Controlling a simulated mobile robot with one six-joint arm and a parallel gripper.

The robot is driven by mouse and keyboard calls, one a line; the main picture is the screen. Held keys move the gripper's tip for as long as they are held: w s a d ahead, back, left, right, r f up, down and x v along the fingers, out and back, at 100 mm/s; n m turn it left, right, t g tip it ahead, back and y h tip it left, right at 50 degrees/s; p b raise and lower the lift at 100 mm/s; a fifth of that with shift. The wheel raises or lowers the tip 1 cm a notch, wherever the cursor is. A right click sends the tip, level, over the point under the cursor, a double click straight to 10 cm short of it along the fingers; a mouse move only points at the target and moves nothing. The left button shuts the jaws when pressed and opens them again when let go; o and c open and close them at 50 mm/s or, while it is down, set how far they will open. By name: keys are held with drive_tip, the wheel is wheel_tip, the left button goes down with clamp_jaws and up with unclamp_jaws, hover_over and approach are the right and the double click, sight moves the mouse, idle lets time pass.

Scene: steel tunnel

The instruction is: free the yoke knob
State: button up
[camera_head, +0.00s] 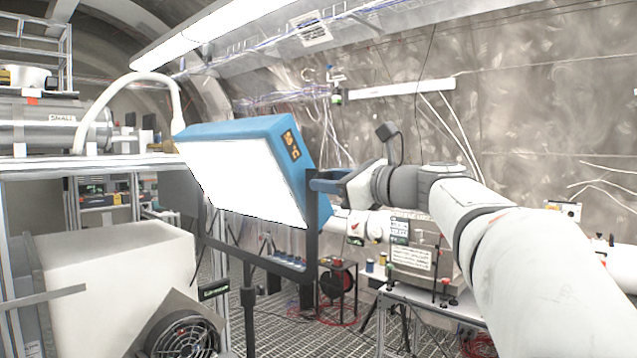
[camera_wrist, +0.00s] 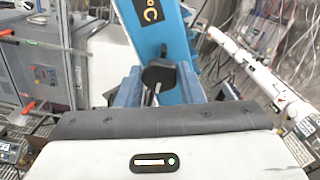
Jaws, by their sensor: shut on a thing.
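The flat lamp (camera_head: 245,180) has a blue housing and a bright white face, and it is tilted. A dark yoke (camera_head: 311,245) runs under it and up its right side, on a stand post. In the wrist view the blue housing (camera_wrist: 150,22) is behind the black yoke knob (camera_wrist: 158,74), which has a thin metal stem. My gripper (camera_head: 322,181) is at the upper right end of the yoke, its blue fingers shut on the knob. In the wrist view my gripper (camera_wrist: 160,88) has a finger on each side of the knob. The head view hides the knob.
A white box (camera_head: 115,265) with a fan (camera_head: 185,335) stands at lower left. A steel bench (camera_head: 85,162) is behind it. At right, a trolley (camera_head: 430,297) carries equipment below my arm. Cables hang along the wall. The floor is grating.

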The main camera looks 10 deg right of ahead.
drive_tip(key=shift+f+n+b, duration=0.2)
drive_tip(key=shift+n+b, duration=3.5)
drive_tip(key=shift+n, duration=1.15)
drive_tip(key=shift+f+n+b, duration=0.15)
drive_tip(key=shift+n+b, duration=3.55)
drive_tip(key=shift+n, duration=1.15)
drive_tip(key=o, duration=1)
drive_tip(key=shift+r, duration=0.2)
drive_tip(key=shift+b+v, duration=0.75)
drive_tip(key=shift+v, duration=3.2)
